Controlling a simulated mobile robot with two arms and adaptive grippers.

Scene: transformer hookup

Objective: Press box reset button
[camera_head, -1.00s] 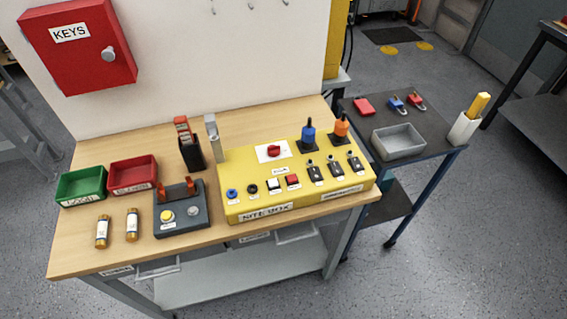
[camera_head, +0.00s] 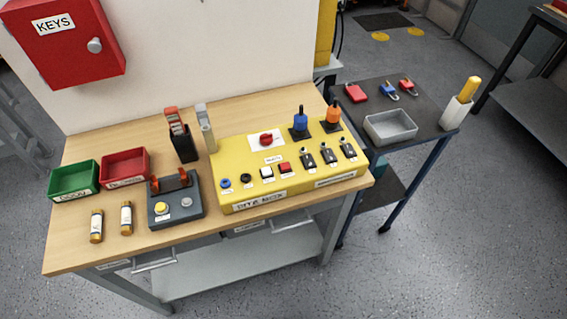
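A yellow control box (camera_head: 240,202) with a label on its front sits on the wooden workbench, right of centre. On its top front row are a blue round button (camera_head: 225,183), a black round one (camera_head: 246,178), a white square button (camera_head: 267,173) and a red square button (camera_head: 285,168). A red rotary knob (camera_head: 266,139) on a white plate is behind them. The button lettering is too small to read, so I cannot tell which is the reset. Several black toggle switches (camera_head: 327,154) stand at the right. Neither gripper is in view.
A grey box (camera_head: 176,208) with yellow and grey buttons, two cylindrical fuses (camera_head: 126,218), and green (camera_head: 74,181) and red bins (camera_head: 125,167) are left on the bench. A red key cabinet (camera_head: 66,40) hangs behind. A dark side table (camera_head: 428,118) holds padlocks and a grey tray (camera_head: 390,127).

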